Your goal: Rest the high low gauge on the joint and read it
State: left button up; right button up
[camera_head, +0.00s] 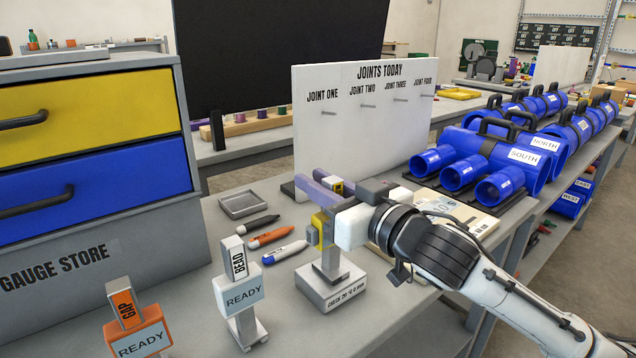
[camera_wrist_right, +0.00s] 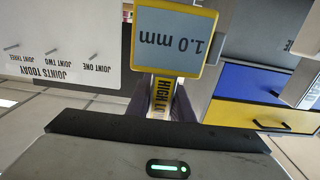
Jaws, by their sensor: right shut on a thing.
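My right gripper (camera_head: 318,187) reaches in from the right and is shut on the yellow high low gauge (camera_head: 319,226). In the right wrist view, the fingers (camera_wrist_right: 163,105) hold the gauge (camera_wrist_right: 167,90) by its labelled handle. Its display (camera_wrist_right: 172,38) reads 1.0 mm, upside down in that view. The gauge is over a grey block on a labelled base (camera_head: 330,292); I cannot tell whether it touches the block. Blue pipes marked NORTH (camera_head: 546,143) and SOUTH (camera_head: 524,156) lie to the right. My left gripper is not in view.
A white JOINTS TODAY board (camera_head: 362,120) stands behind the gripper. Several markers (camera_head: 270,236) and a shallow tray (camera_head: 242,204) lie left of the base. BEAD (camera_head: 239,290) and GAP (camera_head: 137,330) stands are in front. A drawer cabinet (camera_head: 90,235) stands left.

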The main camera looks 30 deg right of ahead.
jog(key=shift+f, duration=0.45)
dwell(0.5)
jog(key=o, duration=1.1)
jog(key=shift+c, duration=0.2)
jog(key=shift+r, duration=0.2)
jog(key=s, duration=0.2)
jog(key=shift+s, duration=0.3)
jog(key=s+p, duration=0.2)
jog(key=p, duration=0.1)
jog(key=shift+s+d+r, duration=0.1)
jog(key=shift+d+r, duration=0.05)
jog(key=shift+r, duration=0.15)
jog(key=s+p, duration=0.1)
jog(key=p, duration=0.1)
jog(key=s+p, duration=0.4)
jog(key=p, duration=0.1)
jog(key=shift+s+d+f, duration=0.25)
